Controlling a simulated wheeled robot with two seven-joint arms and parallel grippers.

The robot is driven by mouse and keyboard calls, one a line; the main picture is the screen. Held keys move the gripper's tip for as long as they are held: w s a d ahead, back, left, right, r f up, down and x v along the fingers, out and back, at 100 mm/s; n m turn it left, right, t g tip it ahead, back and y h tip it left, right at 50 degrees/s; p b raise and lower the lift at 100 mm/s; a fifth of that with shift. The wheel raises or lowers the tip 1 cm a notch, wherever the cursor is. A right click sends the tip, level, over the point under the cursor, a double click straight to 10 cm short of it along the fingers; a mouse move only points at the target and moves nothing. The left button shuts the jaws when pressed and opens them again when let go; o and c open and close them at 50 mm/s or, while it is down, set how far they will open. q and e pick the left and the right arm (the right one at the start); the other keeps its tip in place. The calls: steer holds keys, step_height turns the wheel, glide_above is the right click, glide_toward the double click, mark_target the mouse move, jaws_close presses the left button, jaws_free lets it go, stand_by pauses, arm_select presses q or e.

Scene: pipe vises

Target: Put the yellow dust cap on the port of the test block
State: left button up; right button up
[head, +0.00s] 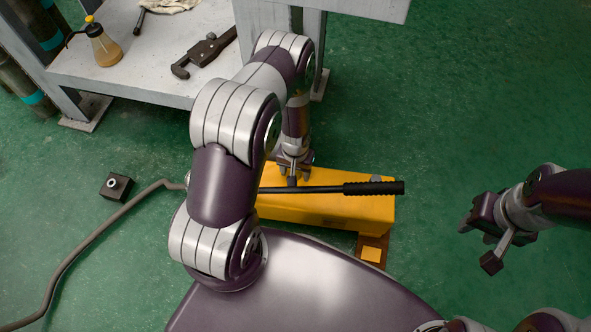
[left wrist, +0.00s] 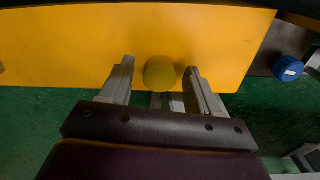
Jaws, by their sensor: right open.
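The yellow dust cap (left wrist: 159,73) shows in the left wrist view as a dull yellow round piece against the brighter yellow pump body. My left gripper (left wrist: 160,82) is open, one finger on each side of the cap with visible gaps. In the head view my left gripper (head: 293,172) is at the far side of the yellow pump, and the cap is hidden there. The test block (head: 116,187), small and dark with a light ring-shaped port, lies on the green floor at the left. My right gripper (head: 479,241) is open and empty above the floor at the right.
The yellow hand pump (head: 330,208) has a black lever handle (head: 373,188) across its top. A grey hose (head: 88,236) curves past the test block. A blue cap (left wrist: 289,68) shows at the right. A bench (head: 150,65) with tools stands behind.

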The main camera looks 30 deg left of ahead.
arm_select(q)
step_height(320, 180, up, 12)
steer(key=p, duration=0.8)
step_height(320, 180, up, 16)
steer(key=m, duration=0.1)
glide_above(296, 173)
steer(key=d, duration=0.3)
steer(key=s+d+r+m+t, duration=0.1)
steer(key=s+d+r, duration=0.1)
steer(key=s+r, duration=0.7)
steer(key=shift+r+m, duration=0.3)
steer(key=shift+r, duration=0.05)
